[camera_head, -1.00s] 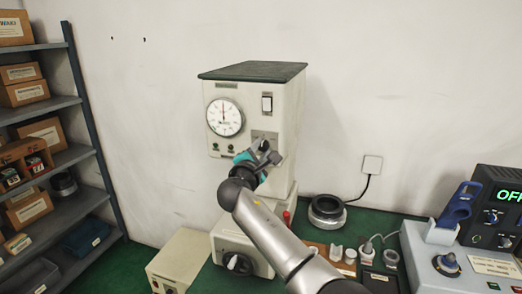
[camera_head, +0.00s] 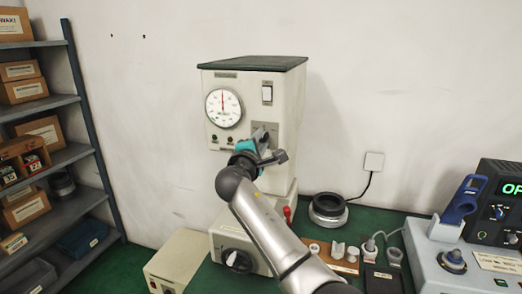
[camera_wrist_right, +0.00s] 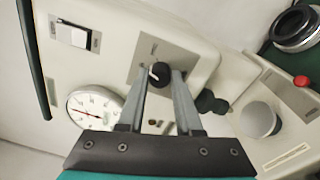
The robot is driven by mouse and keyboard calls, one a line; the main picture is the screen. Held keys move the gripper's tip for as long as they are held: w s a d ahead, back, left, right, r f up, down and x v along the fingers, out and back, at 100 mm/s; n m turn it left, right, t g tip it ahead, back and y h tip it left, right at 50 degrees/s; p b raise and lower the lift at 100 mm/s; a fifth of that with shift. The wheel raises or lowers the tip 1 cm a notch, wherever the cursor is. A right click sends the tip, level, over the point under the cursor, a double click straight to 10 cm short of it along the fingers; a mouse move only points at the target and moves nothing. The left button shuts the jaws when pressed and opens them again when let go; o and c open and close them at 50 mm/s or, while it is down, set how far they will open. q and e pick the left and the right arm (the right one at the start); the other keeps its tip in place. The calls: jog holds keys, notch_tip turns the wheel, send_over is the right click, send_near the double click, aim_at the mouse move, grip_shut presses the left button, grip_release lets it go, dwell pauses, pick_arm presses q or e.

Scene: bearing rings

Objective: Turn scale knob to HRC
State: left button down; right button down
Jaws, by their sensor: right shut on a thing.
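The cream tester (camera_head: 258,105) with a green top stands on the green bench. Its scale knob (camera_wrist_right: 159,72), black and round with a white pointer mark, sits on a grey plate (camera_wrist_right: 150,47) on the front panel. My right gripper (camera_wrist_right: 163,78) has its two grey fingers on either side of the knob and is shut on it. The pointer mark shows between the fingers; I cannot read the plate's labels. In the head view my right gripper (camera_head: 265,138) hides the knob and covers part of the plate. My left gripper is not in view.
A round dial (camera_head: 223,108) and a rocker switch (camera_head: 267,95) are on the tester's panel. A dark ring (camera_head: 328,208) lies on the bench to the right. A shelf with boxes (camera_head: 39,132) stands at left; a blue-handled unit (camera_head: 463,200) stands at right.

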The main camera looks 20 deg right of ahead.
jog(key=m+b, duration=0.1)
jog(key=b, duration=0.1)
jog(key=m+b, duration=0.3)
jog(key=m, duration=0.1)
jog(key=shift+f+h+b, duration=0.25)
jog(key=shift+h+b, duration=0.05)
jog(key=shift+b, duration=0.1)
jog(key=shift+r+m+b, duration=0.15)
jog(key=shift+m+b, duration=0.95)
jog(key=shift+m, duration=0.2)
jog(key=c, duration=0.6)
grip_release()
